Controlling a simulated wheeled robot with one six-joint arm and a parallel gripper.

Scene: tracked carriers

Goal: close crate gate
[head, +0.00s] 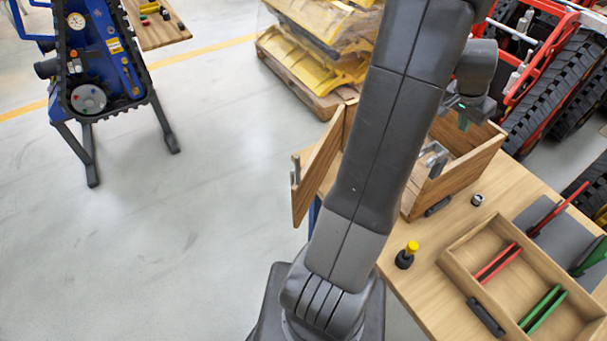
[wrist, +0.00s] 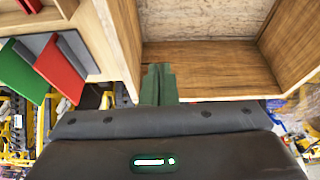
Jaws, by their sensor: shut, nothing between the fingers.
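The wooden crate (head: 465,170) stands on the table, partly hidden behind my arm. Its gate (head: 318,168) is a wooden panel that stands swung out to the left, beyond the table edge. A grey metal fitting (head: 296,168) sits on the gate's outer side. Another grey metal fitting (head: 433,158) shows at the crate, right of my arm. My gripper (head: 463,121) is above the crate's far side, apart from the gate. In the wrist view its dark green fingers (wrist: 158,85) are together and empty, in front of the crate's wooden interior (wrist: 210,65). The gate's hinge side is hidden.
A tray (head: 455,262) with red and green pieces lies at the table's front right. A yellow-topped black object (head: 406,256) and a small cylinder (head: 477,200) stand near the crate. A pallet (head: 300,85) of yellow parts is behind. Floor left of the gate is clear.

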